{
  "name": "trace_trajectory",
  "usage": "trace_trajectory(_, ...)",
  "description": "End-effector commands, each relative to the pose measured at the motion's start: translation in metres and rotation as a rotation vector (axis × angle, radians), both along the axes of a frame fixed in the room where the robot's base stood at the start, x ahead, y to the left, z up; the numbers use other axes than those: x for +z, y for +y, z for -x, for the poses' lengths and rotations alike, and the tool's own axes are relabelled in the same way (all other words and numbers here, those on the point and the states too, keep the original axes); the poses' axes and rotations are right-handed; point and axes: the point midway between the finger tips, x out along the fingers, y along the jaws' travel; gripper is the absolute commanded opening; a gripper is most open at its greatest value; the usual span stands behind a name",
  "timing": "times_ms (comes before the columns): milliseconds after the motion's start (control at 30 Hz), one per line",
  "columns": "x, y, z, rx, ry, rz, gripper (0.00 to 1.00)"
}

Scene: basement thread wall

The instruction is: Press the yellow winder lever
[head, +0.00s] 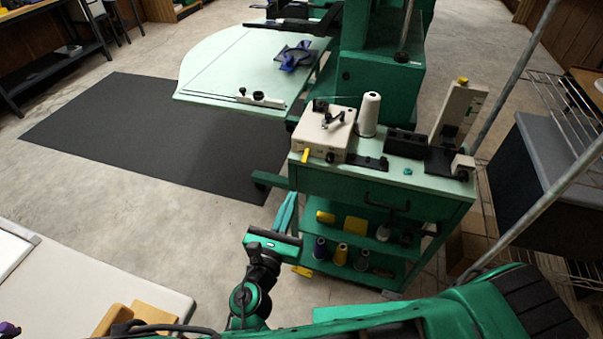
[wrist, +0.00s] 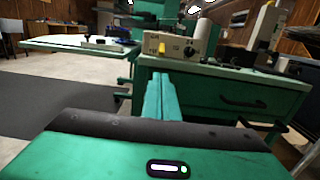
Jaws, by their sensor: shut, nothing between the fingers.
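The yellow winder lever (head: 306,155) sticks out at the lower front left of the beige winder box (head: 325,133), which stands on the left part of the green cart's top (head: 411,181). The lever also shows in the wrist view (wrist: 162,47) as a small yellow tab on the box front. My gripper (head: 290,200) is shut and empty, left of the cart and apart from the lever. In the wrist view its fingers (wrist: 161,76) are together, pointing forward, with the lever beyond and above their tips.
A white thread cone (head: 369,114) stands behind the winder, with a dark device (head: 404,144) to its right. Cart shelves hold several spools. A pale table (head: 235,68) stands behind left; a dark mat (head: 150,133) lies on open floor. Another pale table (head: 100,285) is at lower left.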

Motion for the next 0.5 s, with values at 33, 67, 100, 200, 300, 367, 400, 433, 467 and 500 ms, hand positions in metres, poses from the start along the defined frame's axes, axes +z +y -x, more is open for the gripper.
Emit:
trace_trajectory(33,0.000,0.000,0.000,-0.001,0.001,-0.001,0.00)
trace_trajectory(67,0.000,0.000,0.000,-0.001,0.001,-0.001,0.00)
trace_trajectory(100,0.000,0.000,0.000,-0.001,0.001,-0.001,0.00)
trace_trajectory(200,0.000,0.000,0.000,-0.002,0.001,-0.003,0.00)
trace_trajectory(300,0.000,-0.002,-0.004,-0.003,0.000,-0.002,0.00)
trace_trajectory(367,0.000,-0.003,-0.008,-0.003,0.000,-0.002,0.00)
trace_trajectory(400,0.001,-0.005,-0.012,-0.003,0.000,-0.002,0.00)
trace_trajectory(433,0.001,-0.007,-0.016,-0.004,-0.001,-0.003,0.00)
trace_trajectory(467,0.002,-0.009,-0.020,-0.005,-0.001,-0.003,0.00)
trace_trajectory(500,0.002,-0.011,-0.027,-0.005,0.000,-0.003,0.00)
